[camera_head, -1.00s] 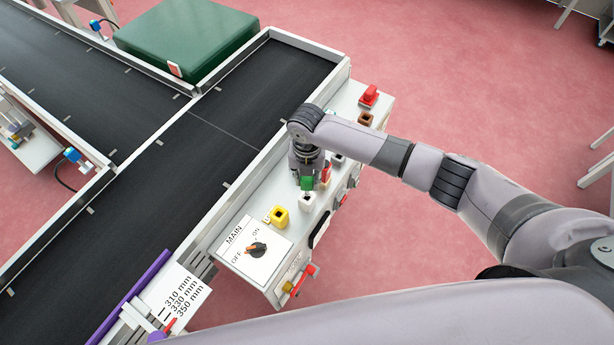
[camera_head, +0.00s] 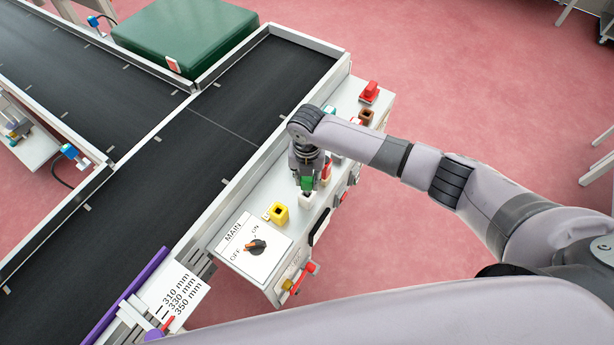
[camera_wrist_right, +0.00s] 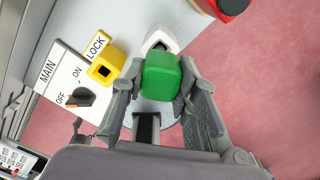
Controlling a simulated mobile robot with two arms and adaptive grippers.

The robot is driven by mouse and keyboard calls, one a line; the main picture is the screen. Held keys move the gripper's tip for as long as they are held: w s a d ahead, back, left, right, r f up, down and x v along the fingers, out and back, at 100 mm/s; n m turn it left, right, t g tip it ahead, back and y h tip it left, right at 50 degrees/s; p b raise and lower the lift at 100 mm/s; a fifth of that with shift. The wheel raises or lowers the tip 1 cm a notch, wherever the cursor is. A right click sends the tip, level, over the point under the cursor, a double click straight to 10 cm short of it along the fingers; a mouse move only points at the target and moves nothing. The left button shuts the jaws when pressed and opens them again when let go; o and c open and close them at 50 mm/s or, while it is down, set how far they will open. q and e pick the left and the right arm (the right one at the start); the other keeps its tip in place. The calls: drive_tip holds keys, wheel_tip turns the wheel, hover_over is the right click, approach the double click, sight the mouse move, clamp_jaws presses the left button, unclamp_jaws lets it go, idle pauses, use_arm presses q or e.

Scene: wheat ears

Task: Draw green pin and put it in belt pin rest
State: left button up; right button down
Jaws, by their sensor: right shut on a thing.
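My right gripper (camera_head: 307,181) is shut on the green pin (camera_head: 307,185), over the white control panel beside the belt. In the right wrist view the green pin (camera_wrist_right: 161,73) sits between the two fingertips (camera_wrist_right: 160,80). A white square socket (camera_head: 305,200) is just in front of the pin in the head view; in the wrist view its dark hole (camera_wrist_right: 160,41) shows partly beyond the pin. I cannot tell whether pin and socket touch. No label reading belt pin rest is legible. My left gripper is not in view.
A yellow socket (camera_head: 278,212) marked LOCK and the MAIN OFF/ON switch (camera_head: 256,247) are nearby on the panel. A brown socket (camera_head: 366,117) and a red part (camera_head: 369,92) stand at its far end. The black belt (camera_head: 190,150) runs alongside.

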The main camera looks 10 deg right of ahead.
sight(307, 187)
drive_tip(key=shift+f+b, duration=1.6)
drive_tip(key=shift+f, duration=0.75)
drive_tip(key=c, duration=1.2)
unclamp_jaws()
drive_tip(key=shift+r, duration=0.1)
